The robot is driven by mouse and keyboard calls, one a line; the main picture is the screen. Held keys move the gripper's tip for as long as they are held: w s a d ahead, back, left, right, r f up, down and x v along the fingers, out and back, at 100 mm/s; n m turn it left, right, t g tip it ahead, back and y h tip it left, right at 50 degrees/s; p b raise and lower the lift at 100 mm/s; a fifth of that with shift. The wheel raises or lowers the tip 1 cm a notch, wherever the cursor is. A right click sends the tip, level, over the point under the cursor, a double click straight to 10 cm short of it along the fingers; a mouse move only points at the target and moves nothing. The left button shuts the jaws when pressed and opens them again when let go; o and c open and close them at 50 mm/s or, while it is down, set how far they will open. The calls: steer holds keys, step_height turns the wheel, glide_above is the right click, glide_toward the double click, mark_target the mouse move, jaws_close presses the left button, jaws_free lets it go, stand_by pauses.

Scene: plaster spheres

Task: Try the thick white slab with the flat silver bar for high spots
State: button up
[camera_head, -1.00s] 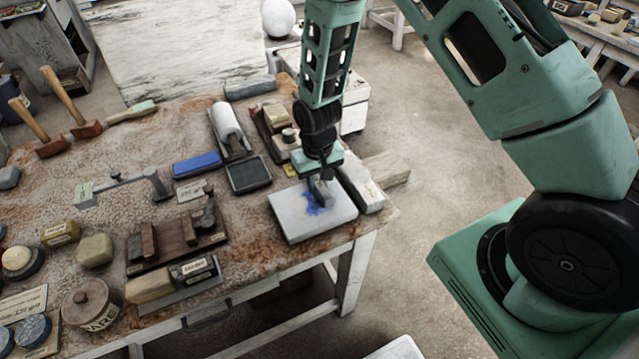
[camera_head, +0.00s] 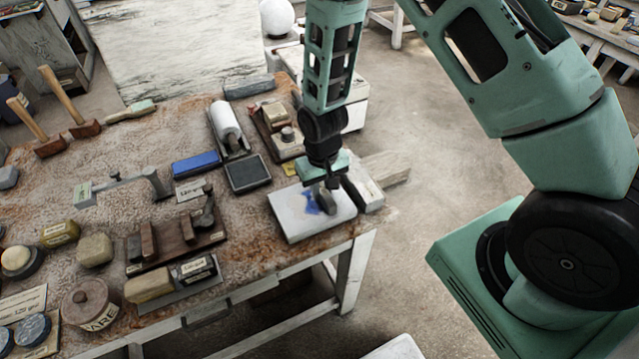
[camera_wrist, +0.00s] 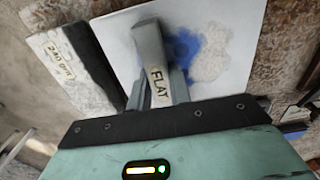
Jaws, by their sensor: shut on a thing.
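The thick white slab (camera_head: 293,228) lies flat on the near right corner of the workbench, with a blue patch on its top. It also shows in the wrist view (camera_wrist: 232,38), where a pale mottled area borders the blue. My gripper (camera_head: 329,183) points down over the slab's right part. It is shut on the flat silver bar (camera_head: 330,203), whose label reads FLAT in the wrist view (camera_wrist: 149,45). The bar sits at the slab's top beside the blue; whether it touches is hard to tell. The bar's underside is hidden.
A block marked 240 grit (camera_wrist: 57,62) lies close to the slab's right side in the head view. A dark ink pad (camera_head: 247,173), a blue box (camera_head: 196,164) and a white roller (camera_head: 226,120) stand left of it. The bench's front edge is close.

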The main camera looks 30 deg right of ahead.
steer(key=shift+s, duration=0.5)
steer(key=shift+w, duration=2.15)
steer(key=shift+s, duration=2.2)
steer(key=shift+w+r+p, duration=0.3)
steer(key=shift+w+r, duration=0.1)
steer(key=shift+w, duration=0.2)
steer(key=shift+w+r+p, duration=0.25)
steer(key=shift+w+r, duration=0.1)
steer(key=shift+w, duration=0.2)
steer(key=shift+a, duration=0.1)
steer(key=shift+a+f, duration=0.15)
steer(key=shift+a, duration=1.25)
